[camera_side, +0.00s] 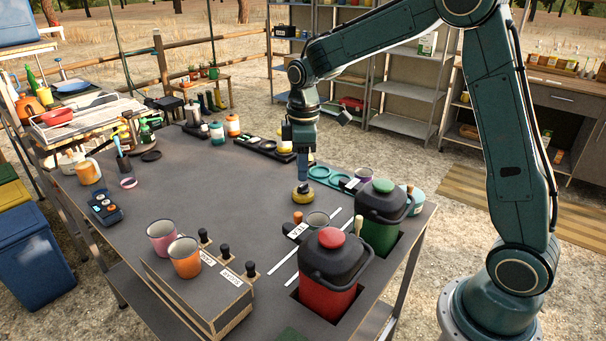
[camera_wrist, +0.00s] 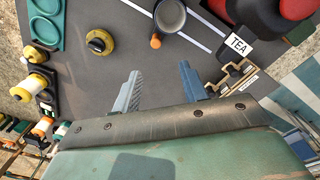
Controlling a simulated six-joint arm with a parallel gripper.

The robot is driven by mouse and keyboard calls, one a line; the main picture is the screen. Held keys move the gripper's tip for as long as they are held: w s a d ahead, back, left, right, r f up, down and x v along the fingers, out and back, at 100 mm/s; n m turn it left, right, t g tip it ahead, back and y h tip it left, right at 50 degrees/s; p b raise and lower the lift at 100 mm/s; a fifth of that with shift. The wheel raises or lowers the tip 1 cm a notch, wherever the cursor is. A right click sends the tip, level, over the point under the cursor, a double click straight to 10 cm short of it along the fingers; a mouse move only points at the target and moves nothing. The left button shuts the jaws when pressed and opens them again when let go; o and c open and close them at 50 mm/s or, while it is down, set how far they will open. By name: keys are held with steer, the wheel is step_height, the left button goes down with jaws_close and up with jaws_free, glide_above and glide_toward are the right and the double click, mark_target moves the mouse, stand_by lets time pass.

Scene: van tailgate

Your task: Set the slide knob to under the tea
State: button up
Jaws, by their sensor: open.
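A white TEA label (camera_side: 297,230) lies beside a grey mug and the red jug. It also shows in the wrist view (camera_wrist: 238,46), right of my fingertips. Three upright black knobs (camera_side: 225,252) stand along the edge of a dark wooden box (camera_side: 205,297), near white labels; one seems to read SUGAR. I cannot tell which part is the slide knob. My gripper (camera_side: 304,180) points down above the table, open; its fingers (camera_wrist: 158,84) have nothing between them.
A yellow round pot with a black top (camera_side: 302,196) appears just under my gripper. Pink (camera_side: 162,238) and orange (camera_side: 185,259) mugs stand on the box. The table's middle left is clear.

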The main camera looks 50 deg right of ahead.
mark_target(298, 214)
steer(key=shift+w+d+f+n, duration=0.15)
steer(key=shift+w+f, duration=0.3)
steer(key=shift+f, duration=0.2)
steer(key=shift+w+d+f+n, duration=0.15)
steer(key=shift+w+f, duration=0.25)
steer(key=shift+f, duration=0.25)
steer(key=shift+f, duration=0.15)
step_height(298, 214, down, 14)
steer(key=shift+r, duration=0.25)
steer(key=shift+a, duration=0.1)
jaws_close()
